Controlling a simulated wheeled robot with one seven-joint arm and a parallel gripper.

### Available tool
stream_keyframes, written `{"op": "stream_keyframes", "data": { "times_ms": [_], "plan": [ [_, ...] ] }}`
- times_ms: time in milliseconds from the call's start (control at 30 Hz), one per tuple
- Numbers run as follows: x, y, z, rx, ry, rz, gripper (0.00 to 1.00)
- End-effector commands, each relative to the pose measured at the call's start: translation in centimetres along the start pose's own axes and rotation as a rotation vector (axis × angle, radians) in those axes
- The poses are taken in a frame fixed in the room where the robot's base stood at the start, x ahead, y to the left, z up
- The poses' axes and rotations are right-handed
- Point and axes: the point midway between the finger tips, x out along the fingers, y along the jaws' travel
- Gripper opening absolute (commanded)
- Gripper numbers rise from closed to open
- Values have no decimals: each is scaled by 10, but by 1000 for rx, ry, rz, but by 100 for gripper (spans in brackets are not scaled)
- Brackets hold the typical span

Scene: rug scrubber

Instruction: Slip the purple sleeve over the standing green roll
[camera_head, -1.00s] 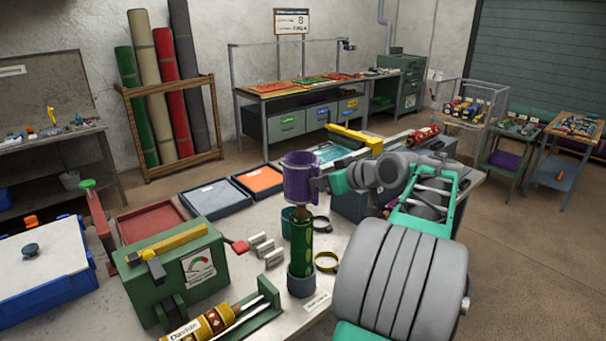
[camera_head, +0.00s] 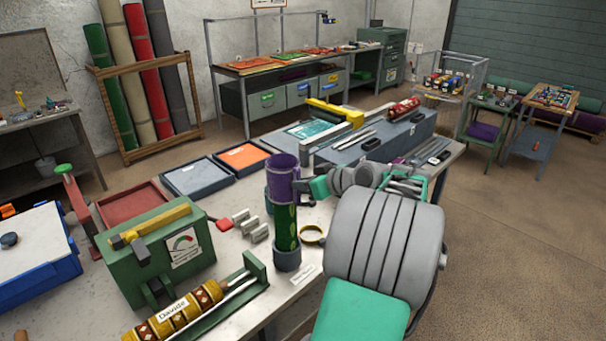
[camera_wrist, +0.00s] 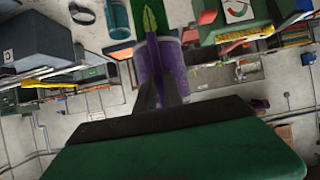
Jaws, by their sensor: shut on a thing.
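The purple sleeve (camera_head: 282,180) is around the upper part of the standing green roll (camera_head: 286,228), whose lower part shows below it. The roll stands upright in a grey round base (camera_head: 287,256) on the bench. My gripper (camera_head: 305,188) is shut on the right side of the sleeve. In the wrist view the sleeve (camera_wrist: 158,60) is between the dark fingers, and a strip of the green roll (camera_wrist: 142,16) shows beyond it. The roll's top is hidden inside the sleeve in the head view.
A brass ring (camera_head: 312,236) lies right of the base. Grey blocks (camera_head: 255,230) and a green box with a gauge (camera_head: 165,255) stand to the left. A patterned roll labelled Davide (camera_head: 175,310) lies on a green holder in front. Trays (camera_head: 192,178) sit behind.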

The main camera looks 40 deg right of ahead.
Motion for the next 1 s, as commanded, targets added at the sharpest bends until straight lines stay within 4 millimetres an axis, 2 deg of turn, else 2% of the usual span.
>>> {"op": "stream_keyframes", "data": {
  "times_ms": [1000],
  "plan": [
    [52,0,97,0,1,1,0]
  ]
}}
